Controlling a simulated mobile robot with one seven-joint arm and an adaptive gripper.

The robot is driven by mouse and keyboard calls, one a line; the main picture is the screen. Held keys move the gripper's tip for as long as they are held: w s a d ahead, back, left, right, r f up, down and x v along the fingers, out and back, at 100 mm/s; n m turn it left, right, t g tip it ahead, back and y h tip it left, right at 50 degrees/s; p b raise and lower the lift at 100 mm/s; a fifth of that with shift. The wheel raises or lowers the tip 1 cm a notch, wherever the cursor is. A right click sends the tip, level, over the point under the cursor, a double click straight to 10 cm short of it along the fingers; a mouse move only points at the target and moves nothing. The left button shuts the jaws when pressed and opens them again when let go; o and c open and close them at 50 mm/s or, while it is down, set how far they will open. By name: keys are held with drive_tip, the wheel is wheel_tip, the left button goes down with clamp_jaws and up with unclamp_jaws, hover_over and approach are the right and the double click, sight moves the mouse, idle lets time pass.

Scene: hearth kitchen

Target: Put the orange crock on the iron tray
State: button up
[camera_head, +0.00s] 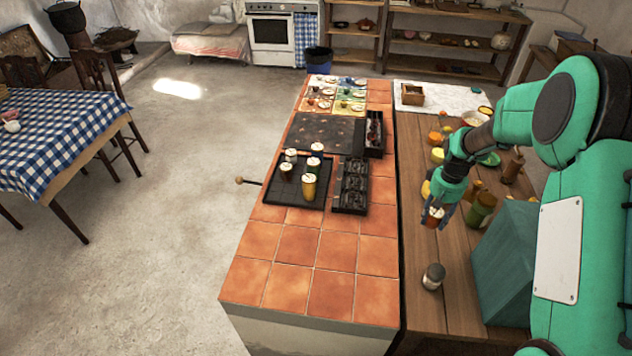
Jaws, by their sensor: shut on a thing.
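My gripper (440,208) points down over the wooden table on the right. It is shut on a small orange crock (433,217) with a pale top; the fingers hide part of it. From this view I cannot tell whether the crock touches the table. The dark iron tray (282,194) lies on the orange-tiled counter, to the left of my gripper. Several lidded jars stand on it, among them a yellow one (309,188) at the front right. The tray's front left part is bare.
A black sectioned rack (351,188) lies right of the tray, between it and my gripper. A dark plate (325,133) lies behind. A lidded jar (433,276) and a green bottle (481,210) stand near my gripper. The front tiles (310,260) are clear.

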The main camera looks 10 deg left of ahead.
drive_tip(key=a+f+n+p, duration=0.1)
drive_tip(key=a+p, duration=0.2)
drive_tip(key=a, duration=1.3)
drive_tip(key=a+f+n+p, duration=0.1)
drive_tip(key=a+p, duration=0.3)
drive_tip(key=a, duration=1.2)
drive_tip(key=a+f+n+p, duration=0.1)
drive_tip(key=a+p, duration=0.3)
drive_tip(key=a, duration=1.1)
drive_tip(key=shift+a+f+n, duration=0.3)
drive_tip(key=shift+a+f, duration=0.1)
drive_tip(key=shift+f, duration=0.15)
drive_tip(key=shift+w, duration=0.1)
hover_over(281, 194)
drive_tip(key=shift+d+f, duration=0.1)
drive_tip(key=shift+f, duration=0.6)
drive_tip(key=shift+f+p, duration=0.3)
drive_tip(key=shift+f, duration=1.45)
drive_tip(key=shift+f, duration=0.1)
